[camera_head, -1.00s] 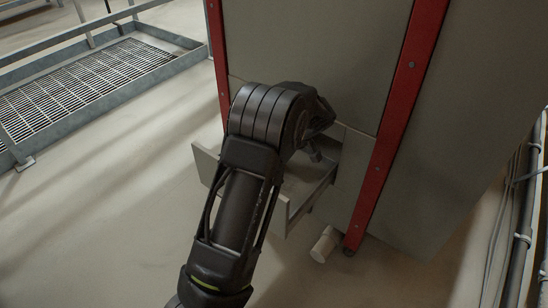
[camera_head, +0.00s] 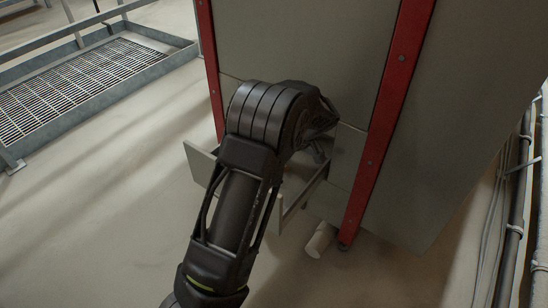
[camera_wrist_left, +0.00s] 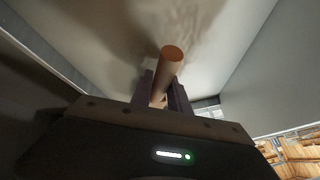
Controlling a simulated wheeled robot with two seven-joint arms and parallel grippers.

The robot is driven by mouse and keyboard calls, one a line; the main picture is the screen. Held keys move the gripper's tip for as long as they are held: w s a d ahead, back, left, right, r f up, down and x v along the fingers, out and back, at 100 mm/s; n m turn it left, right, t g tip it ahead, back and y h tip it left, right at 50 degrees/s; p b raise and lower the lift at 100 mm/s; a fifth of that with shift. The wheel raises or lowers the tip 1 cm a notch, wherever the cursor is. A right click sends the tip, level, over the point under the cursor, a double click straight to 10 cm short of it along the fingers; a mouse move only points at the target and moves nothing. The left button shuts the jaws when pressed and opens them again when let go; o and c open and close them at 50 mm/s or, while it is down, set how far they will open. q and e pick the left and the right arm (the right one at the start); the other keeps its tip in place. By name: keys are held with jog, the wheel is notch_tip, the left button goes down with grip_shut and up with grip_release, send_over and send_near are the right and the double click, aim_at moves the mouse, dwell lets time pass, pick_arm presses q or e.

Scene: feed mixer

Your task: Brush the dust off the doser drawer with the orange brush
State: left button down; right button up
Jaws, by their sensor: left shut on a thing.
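The doser drawer (camera_head: 201,165) is pulled out of the grey cabinet, low between its red posts. My left arm covers much of the drawer in the head view. My left gripper (camera_wrist_left: 163,92) is shut on the round brown-orange handle of the brush (camera_wrist_left: 171,55), which points up between the fingers in the left wrist view. The brush's bristles are hidden. Darker smudges, perhaps dust, show on the pale surface (camera_wrist_left: 110,38) beyond the handle. In the head view the gripper is mostly hidden behind my wrist, over the drawer. My right gripper is not in view.
The grey cabinet (camera_head: 300,40) with red posts (camera_head: 385,110) rises behind the drawer. A pale cylinder (camera_head: 320,240) lies on the floor by the right post. Pipes (camera_head: 515,215) run along the right. A railed metal grating (camera_head: 75,85) is at upper left. The floor at left is clear.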

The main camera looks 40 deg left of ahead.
pick_arm(q)
jog(key=shift+s+a, duration=0.15)
jog(key=shift+a, duration=1.45)
jog(key=shift+d+r, duration=0.1)
jog(key=shift+d, duration=1.65)
jog(key=shift+r+p, duration=2.65)
jog(key=shift+r, duration=0.9)
